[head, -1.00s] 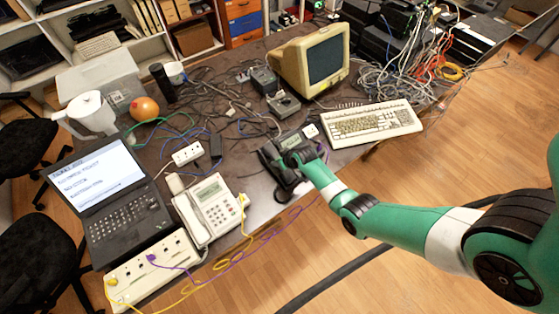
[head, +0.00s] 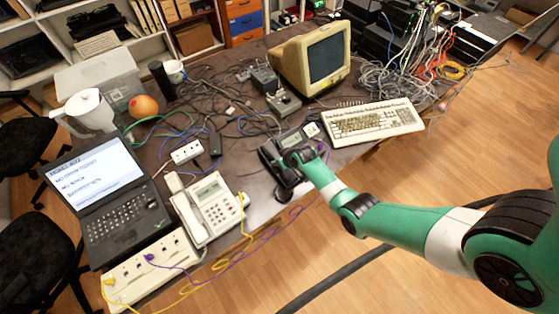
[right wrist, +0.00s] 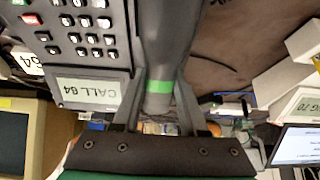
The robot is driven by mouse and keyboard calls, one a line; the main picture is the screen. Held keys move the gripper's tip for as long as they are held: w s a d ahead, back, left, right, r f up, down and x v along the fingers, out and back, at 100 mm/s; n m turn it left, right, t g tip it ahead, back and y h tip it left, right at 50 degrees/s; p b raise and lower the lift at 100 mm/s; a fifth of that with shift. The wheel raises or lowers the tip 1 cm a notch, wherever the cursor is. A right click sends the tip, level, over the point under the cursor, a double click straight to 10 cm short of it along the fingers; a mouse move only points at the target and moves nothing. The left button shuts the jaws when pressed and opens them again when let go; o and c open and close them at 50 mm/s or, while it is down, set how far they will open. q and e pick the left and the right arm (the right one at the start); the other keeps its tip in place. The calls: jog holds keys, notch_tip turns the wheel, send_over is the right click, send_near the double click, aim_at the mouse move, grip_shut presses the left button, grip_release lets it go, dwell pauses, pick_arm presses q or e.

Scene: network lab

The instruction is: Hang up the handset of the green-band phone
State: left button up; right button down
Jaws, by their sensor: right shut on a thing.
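The green-band phone (head: 291,139) is dark and stands near the table's front edge in the head view, partly covered by my right gripper (head: 297,158). In the right wrist view its keypad and display (right wrist: 88,92) show upside down, with "CALL 64" on the display. Its dark grey handset (right wrist: 166,40) with a green band (right wrist: 158,87) runs alongside the keypad. My right gripper (right wrist: 160,80) is shut on the handset, a finger on each side near the band. I cannot tell whether the handset touches the cradle. My left gripper is not in view.
A keyboard (head: 371,122) and a beige monitor (head: 315,60) are behind to the right. Loose cables cover much of the table.

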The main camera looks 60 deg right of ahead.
jog(key=shift+f, duration=0.2)
jog(key=shift+r, duration=0.1)
jog(key=shift+c, duration=1.8)
grip_release()
jog(key=p+v, duration=0.5)
jog(key=v, duration=0.2)
jog(key=p+v, duration=0.3)
jog(key=shift+w+r+p, duration=0.15)
jog(key=shift+r+p, duration=0.15)
jog(key=shift+r, duration=0.05)
jog(key=shift+s+a+r+p, duration=0.25)
jog(key=shift+s+r+p, duration=0.05)
jog(key=shift+s+p, duration=0.15)
jog(key=shift+w, duration=0.1)
